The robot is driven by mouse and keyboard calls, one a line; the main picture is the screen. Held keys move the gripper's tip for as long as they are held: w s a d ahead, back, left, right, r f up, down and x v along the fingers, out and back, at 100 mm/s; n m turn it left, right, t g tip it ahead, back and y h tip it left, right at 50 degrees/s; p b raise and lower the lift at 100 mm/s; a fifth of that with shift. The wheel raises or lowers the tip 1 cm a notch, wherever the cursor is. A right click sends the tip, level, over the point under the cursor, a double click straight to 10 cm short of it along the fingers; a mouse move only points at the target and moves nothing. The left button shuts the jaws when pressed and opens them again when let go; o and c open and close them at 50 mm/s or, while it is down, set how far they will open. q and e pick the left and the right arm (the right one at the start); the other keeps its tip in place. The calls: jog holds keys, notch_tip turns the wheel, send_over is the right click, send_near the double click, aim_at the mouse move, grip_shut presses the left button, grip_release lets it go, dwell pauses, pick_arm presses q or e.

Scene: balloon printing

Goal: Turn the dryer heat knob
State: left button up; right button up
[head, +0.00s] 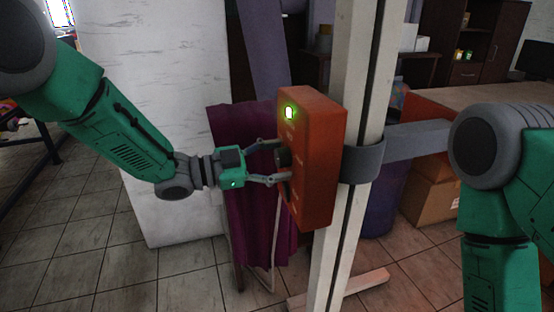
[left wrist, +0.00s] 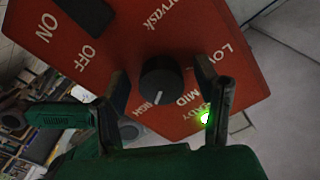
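The dryer control box (head: 314,150) is an orange-red case fixed on a pale upright post, with a lit green lamp (head: 289,113). Its black heat knob (left wrist: 161,80) is round with a white pointer line, and LOW, MID and HIGH are printed around it. In the head view the knob (head: 283,157) is partly hidden by the fingers. My left gripper (head: 278,160) is open at the box face, one finger on each side of the knob. The left wrist view shows gaps between the knob and both fingers. My right gripper is not in view.
A black ON/OFF switch (left wrist: 86,12) sits on the same face. A purple cloth (head: 245,200) hangs behind my left gripper, beside a white panel (head: 160,130). A grey bracket (head: 415,140) extends right from the post (head: 352,100). Cardboard boxes (head: 430,200) stand behind.

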pick_arm(q)
jog(key=shift+r, duration=0.1)
jog(key=shift+s+a, duration=0.1)
jog(key=v, duration=1.1)
jog(key=shift+a, duration=0.35)
jog(key=s+a+f+n+t+y, duration=0.1)
jog(key=s+a+f+n+y, duration=0.1)
jog(key=s+f+n+y, duration=0.45)
jog(key=s+a+f+n+y, duration=0.1)
jog(key=a+f+n, duration=0.15)
jog(key=f, duration=0.75)
jog(key=s+a+f+n+t+y, duration=0.1)
jog(key=s+a+f+n+y, duration=0.15)
jog(key=f+n, duration=0.45)
jog(key=s+a+f+n+g+y, duration=0.1)
jog(key=s+a+f+g+y, duration=0.1)
jog(key=s, duration=0.6)
jog(key=s+a+f+n+g+y, duration=0.1)
jog(key=s+a+f, duration=0.3)
jog(key=s, duration=0.5)
jog(key=s+a+f+n+g+y, duration=0.2)
jog(key=s+a+f+g+y, duration=0.1)
jog(key=s, duration=0.5)
jog(key=shift+s+a+f+g+y, duration=0.35)
jog(key=shift+f+g+y, duration=0.2)
jog(key=shift+f, duration=0.25)
